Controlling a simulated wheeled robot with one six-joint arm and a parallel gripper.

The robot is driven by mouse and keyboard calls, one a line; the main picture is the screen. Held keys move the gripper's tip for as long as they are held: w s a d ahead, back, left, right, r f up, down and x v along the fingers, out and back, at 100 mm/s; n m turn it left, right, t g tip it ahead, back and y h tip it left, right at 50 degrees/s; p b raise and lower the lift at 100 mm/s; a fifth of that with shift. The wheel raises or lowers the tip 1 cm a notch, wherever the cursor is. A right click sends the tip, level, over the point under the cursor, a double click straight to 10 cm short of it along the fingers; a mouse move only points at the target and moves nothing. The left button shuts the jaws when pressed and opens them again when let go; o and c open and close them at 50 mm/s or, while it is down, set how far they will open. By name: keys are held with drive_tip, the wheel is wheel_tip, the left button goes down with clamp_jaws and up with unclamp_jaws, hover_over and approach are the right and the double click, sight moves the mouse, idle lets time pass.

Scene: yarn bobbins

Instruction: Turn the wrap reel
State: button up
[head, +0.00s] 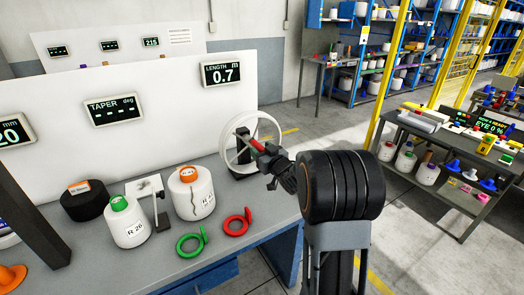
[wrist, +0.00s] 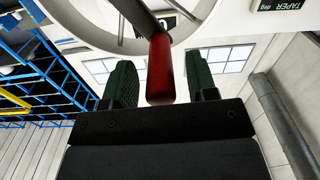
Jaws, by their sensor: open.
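The wrap reel (head: 232,134) is a white spoked wheel on a dark base at the bench's right end. Its red handle (wrist: 160,72) points toward my gripper in the wrist view, and part of the white rim (wrist: 75,20) shows behind it. My gripper (wrist: 161,85) is open, with one green-padded finger on each side of the handle and a visible gap on both sides. In the head view my gripper (head: 272,165) is at the reel's right side, and my arm hides what lies behind it. The length display (head: 221,73) reads 0.7 m.
On the bench (head: 155,262) left of the reel stand a white bobbin with an orange top (head: 191,193), one with a green top (head: 128,222) and a black bobbin (head: 86,201).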

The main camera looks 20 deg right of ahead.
clamp_jaws()
idle(0.5)
